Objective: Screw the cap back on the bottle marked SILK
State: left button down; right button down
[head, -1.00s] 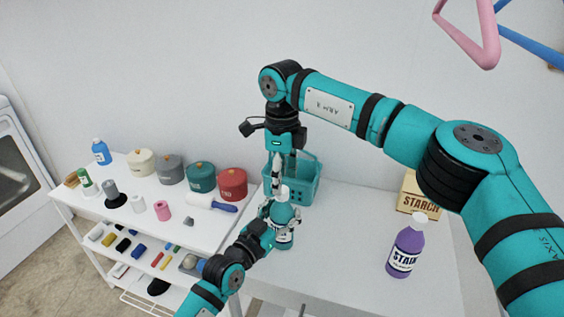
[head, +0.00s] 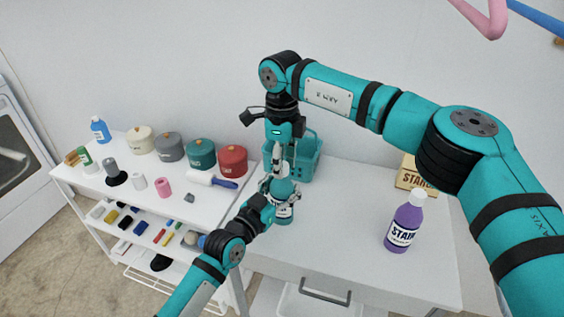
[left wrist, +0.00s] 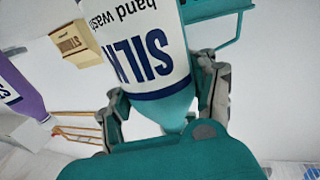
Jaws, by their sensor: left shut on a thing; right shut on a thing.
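The teal bottle (head: 284,211) with a white label stands upright at the left part of the white table in the head view. In the left wrist view the bottle (left wrist: 160,45) fills the middle, its SILK label upside down. My left gripper (head: 268,204) is shut around the bottle's body from the front left; its fingers (left wrist: 165,100) show on both sides of the bottle. My right gripper (head: 279,172) points straight down above the bottle. It is shut on the cap at the bottle's top. The fingers mostly hide the cap, so I cannot tell how it sits on the neck.
A teal basket (head: 307,160) stands just behind the bottle. A purple STAIN bottle (head: 405,225) and a STARCH box (head: 412,178) stand to the right. A white shelf cart (head: 205,225) with canisters and small items is on the left. The table's middle is clear.

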jog(key=c, duration=0.9)
grip_release()
notch_tip(320, 180, up, 12)
jog(key=shift+r, duration=0.1)
pick_arm(q)
jog(key=shift+c, duration=1.2)
grip_release()
jog(key=v, duration=1.2)
